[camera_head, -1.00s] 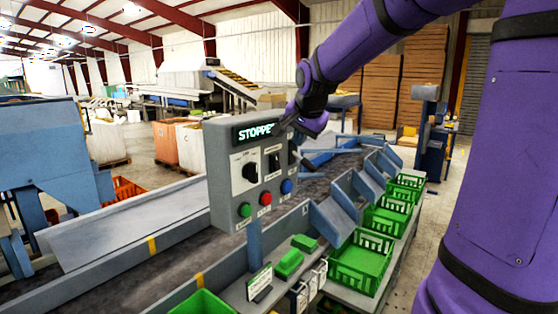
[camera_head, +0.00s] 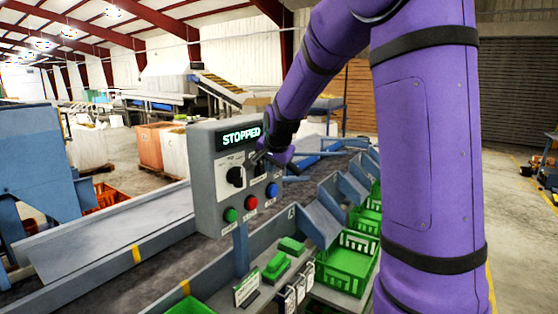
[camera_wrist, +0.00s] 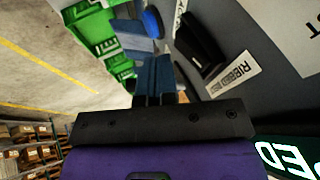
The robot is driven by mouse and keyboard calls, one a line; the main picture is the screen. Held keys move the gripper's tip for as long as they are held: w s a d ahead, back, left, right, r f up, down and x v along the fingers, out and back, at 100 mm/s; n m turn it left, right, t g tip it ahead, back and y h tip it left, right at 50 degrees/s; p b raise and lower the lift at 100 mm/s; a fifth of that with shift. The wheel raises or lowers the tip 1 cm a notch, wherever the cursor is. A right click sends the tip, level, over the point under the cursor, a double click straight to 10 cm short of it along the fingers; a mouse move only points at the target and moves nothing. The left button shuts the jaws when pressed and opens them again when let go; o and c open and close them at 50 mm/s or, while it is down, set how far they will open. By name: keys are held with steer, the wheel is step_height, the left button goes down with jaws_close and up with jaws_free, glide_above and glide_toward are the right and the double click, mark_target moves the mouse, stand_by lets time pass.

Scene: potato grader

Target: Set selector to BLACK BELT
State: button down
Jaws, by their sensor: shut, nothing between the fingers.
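The grey control box (camera_head: 206,194) stands over the conveyor, with a display (camera_head: 241,137) reading STOPPED. A black selector knob (camera_head: 236,176) sits at its left; a second dark knob beside it is partly hidden by my gripper (camera_head: 259,160). The wrist view shows a black knob (camera_wrist: 200,42) with a label (camera_wrist: 232,76) that begins RIBBED; the rest of the label is unclear. My gripper is shut and empty, close in front of the panel's right part. In the wrist view its fingers (camera_wrist: 158,92) are beside the knob; I cannot tell whether they touch it.
Green (camera_head: 230,215), red (camera_head: 250,203) and blue (camera_head: 272,190) buttons line the box's lower face. Green crates (camera_head: 347,262) and slanted blue-grey dividers (camera_head: 314,222) stand right of the box. The conveyor (camera_head: 70,265) runs below it. Open floor lies at the right.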

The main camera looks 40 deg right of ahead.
steer(key=shift+w+a+f, duration=0.15)
steer(key=shift+w+a, duration=0.1)
steer(key=shift+w, duration=0.55)
steer(key=shift+w+a+f+t, duration=0.15)
steer(key=shift+w+t, duration=0.05)
steer(key=shift+t, duration=0.3)
steer(key=shift+w+r, duration=0.1)
steer(key=shift+r, duration=0.85)
